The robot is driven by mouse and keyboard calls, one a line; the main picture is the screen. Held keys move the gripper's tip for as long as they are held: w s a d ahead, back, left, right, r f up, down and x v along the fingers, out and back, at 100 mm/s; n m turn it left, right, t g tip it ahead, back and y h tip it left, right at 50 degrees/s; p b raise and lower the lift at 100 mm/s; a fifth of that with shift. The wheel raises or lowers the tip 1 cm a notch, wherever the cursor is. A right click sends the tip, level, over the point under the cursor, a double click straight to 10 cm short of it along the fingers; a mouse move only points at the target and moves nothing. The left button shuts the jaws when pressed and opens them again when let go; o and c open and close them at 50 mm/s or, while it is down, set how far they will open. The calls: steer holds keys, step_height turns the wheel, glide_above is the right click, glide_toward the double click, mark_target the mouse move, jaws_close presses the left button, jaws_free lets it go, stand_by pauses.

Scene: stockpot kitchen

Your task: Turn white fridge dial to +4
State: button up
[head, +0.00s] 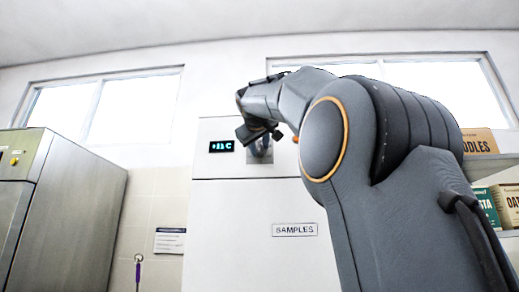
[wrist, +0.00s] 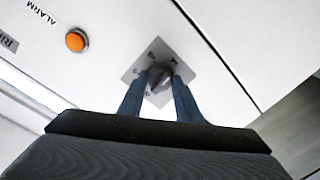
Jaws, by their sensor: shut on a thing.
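The white fridge (head: 240,230) stands in the middle of the head view, with a small lit display (head: 222,146) whose figure I cannot read for sure. In the wrist view its dark dial (wrist: 160,78) sits on a grey square plate (wrist: 152,54) with small marks that are too small to read. My gripper (wrist: 160,92) is shut on the dial, one blue-grey finger on each side. In the head view my gripper (head: 262,148) is at the plate just right of the display, and the dial is hidden behind it.
An orange button (wrist: 76,40) beside the word ALARM is on the fridge front. A SAMPLES label (head: 294,229) is lower down. A steel cabinet (head: 75,215) stands at left. Shelves with boxes (head: 480,141) are at right, behind my arm.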

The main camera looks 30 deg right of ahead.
stand_by(0.5)
steer(key=o, duration=1)
steer(key=shift+o, duration=0.2)
steer(key=b+v, duration=0.1)
steer(key=v, duration=0.6)
steer(key=shift+s+a+b, duration=0.2)
steer(key=shift+s+b, duration=0.15)
steer(key=shift+s, duration=0.05)
